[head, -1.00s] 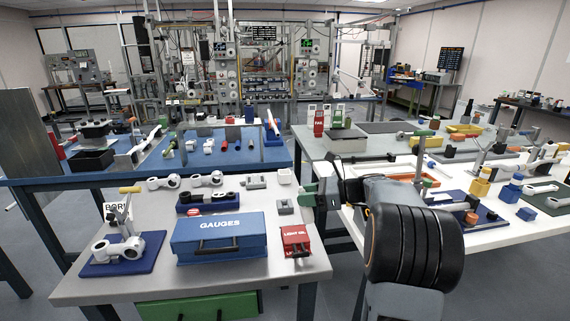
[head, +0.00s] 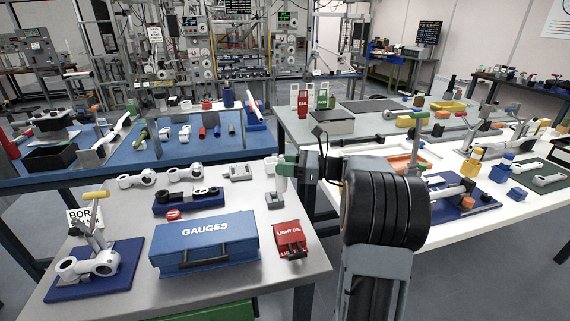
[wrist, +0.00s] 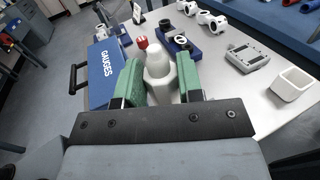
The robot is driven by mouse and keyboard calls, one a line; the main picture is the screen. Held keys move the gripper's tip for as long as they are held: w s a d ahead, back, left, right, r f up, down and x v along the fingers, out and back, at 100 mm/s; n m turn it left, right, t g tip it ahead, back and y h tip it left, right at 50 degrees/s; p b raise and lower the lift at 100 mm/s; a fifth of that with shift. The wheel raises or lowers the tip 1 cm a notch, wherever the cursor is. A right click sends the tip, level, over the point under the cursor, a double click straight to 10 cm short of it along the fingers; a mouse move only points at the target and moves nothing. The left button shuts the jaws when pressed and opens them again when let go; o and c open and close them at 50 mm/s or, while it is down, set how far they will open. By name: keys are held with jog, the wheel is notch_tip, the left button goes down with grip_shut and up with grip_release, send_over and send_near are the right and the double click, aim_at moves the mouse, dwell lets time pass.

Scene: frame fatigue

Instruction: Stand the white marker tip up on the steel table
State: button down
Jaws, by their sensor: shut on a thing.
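The white marker (wrist: 187,72) is between the green fingers of my gripper (wrist: 160,85) in the wrist view. My gripper is shut on it. In the head view my gripper (head: 287,165) is over the right back part of the grey steel table (head: 200,293), and a white piece (head: 282,184) shows below the fingers. The fingers hide part of the marker. I cannot tell which end is its tip, or whether it touches the table.
The blue GAUGES box (head: 205,240) and red LIGHT OIL can (head: 290,240) stand on the steel table. A white square cup (wrist: 291,84) and grey device (wrist: 254,58) are near my gripper. A blue tray (head: 188,203) with dark parts lies behind the box. The front edge is clear.

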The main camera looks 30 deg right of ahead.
aim_at(285, 190)
jog(key=shift+f+b, duration=2)
jog(key=shift+f, duration=2.9)
jog(key=shift+f+b, duration=0.3)
jog(key=shift+f, duration=0.4)
jog(key=c, duration=0.7)
grip_release()
notch_tip(285, 190, up, 3)
jog(key=shift+f+p, duration=0.1)
jog(key=shift+p, duration=0.35)
jog(key=s+a+r+p, duration=0.1)
jog(key=s+r, duration=0.2)
jog(key=s, duration=0.1)
jog(key=s+a+r+p, duration=0.1)
jog(key=s+r, duration=0.2)
jog(key=s, duration=0.2)
jog(key=s+a+r+p, duration=0.1)
jog(key=s+r, duration=0.3)
jog(key=shift+s+r, duration=0.1)
jog(key=shift+s, duration=0.3)
